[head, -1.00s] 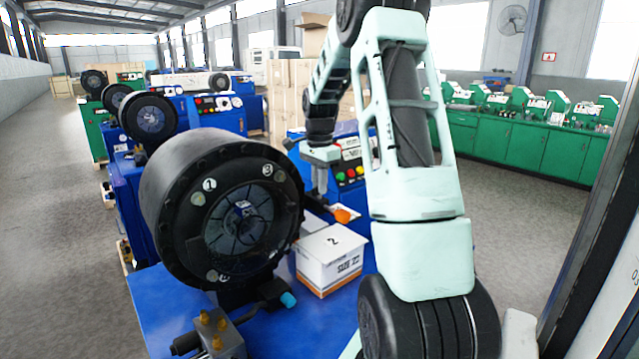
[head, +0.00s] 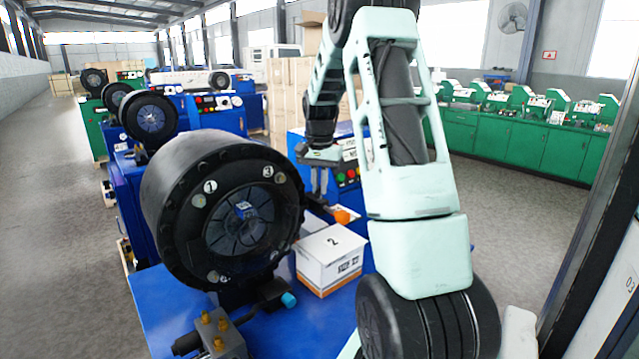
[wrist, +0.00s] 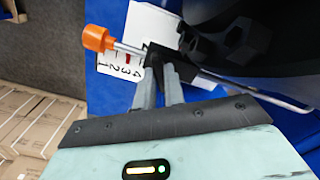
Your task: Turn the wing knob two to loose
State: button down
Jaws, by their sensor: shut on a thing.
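My gripper (wrist: 160,78) points at the small mechanism beside the big black crimper head. In the wrist view its two grey fingers are closed on a small dark piece, the wing knob (wrist: 154,57), which sits at a metal rod. The fingers hide most of the knob, so its wing angle is unclear. The rod carries an orange cap (wrist: 98,38) and passes a white scale plate (wrist: 112,62) marked with numbers. In the head view my gripper (head: 320,190) is behind and right of the crimper head (head: 225,210), and the knob cannot be made out.
A white box (head: 332,260) marked 2 stands on the blue machine top (head: 165,300), just in front of my gripper. Brass fittings (head: 212,325) and a blue-tipped handle (head: 289,299) are nearer. More crimpers stand in a row behind. Floor on the left is clear.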

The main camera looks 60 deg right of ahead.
jog(key=n, duration=0.5)
jog(key=shift+n, duration=0.3)
jog(key=n, duration=0.5)
jog(key=shift+p, duration=0.4)
jog(key=shift+r+n, duration=0.1)
jog(key=shift+n, duration=0.3)
jog(key=c, duration=1.5)
grip_release()
notch_tip(320, 180, up, 17)
jog(key=b, duration=0.3)
jog(key=shift+r, duration=0.15)
